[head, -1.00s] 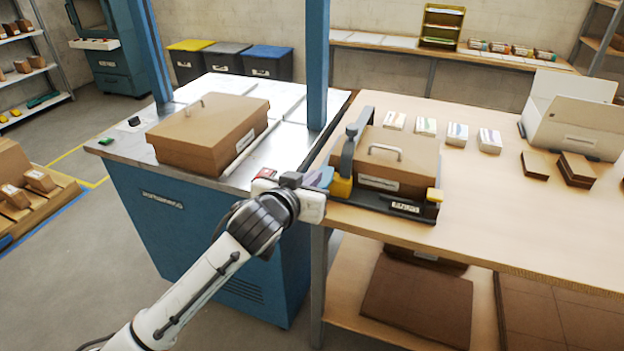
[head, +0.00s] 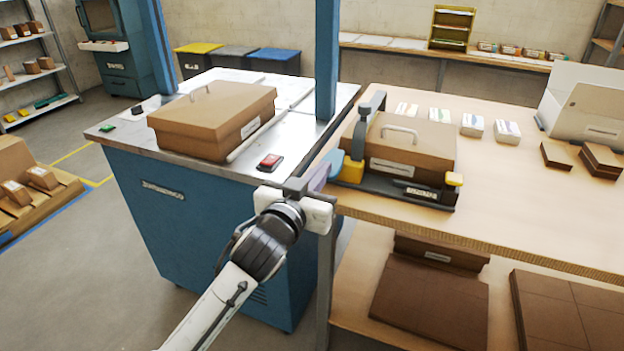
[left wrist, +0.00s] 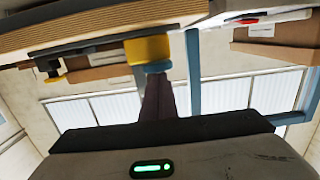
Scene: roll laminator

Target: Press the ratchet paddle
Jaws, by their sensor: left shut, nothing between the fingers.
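The roll laminator (head: 402,190) sits at the left edge of the wooden table, with a brown handled cover, a dark base and yellow end blocks. A light-blue paddle-like piece (head: 334,162), apparently the ratchet paddle, sticks out left beside the left yellow block (head: 352,170). In the left wrist view this blue piece (left wrist: 158,67) shows just beyond my fingertips, under the yellow block (left wrist: 148,48). My left gripper (head: 320,177) is shut and empty, its purplish fingers pointing at the blue piece. I cannot tell whether they touch. My right gripper is not in view.
A blue cabinet (head: 200,215) with a metal top stands left of the table, carrying a brown box (head: 212,120) and a red switch (head: 270,162). A blue post (head: 327,60) rises behind my gripper. Card stacks (head: 472,125) and a white case (head: 590,115) lie to the right.

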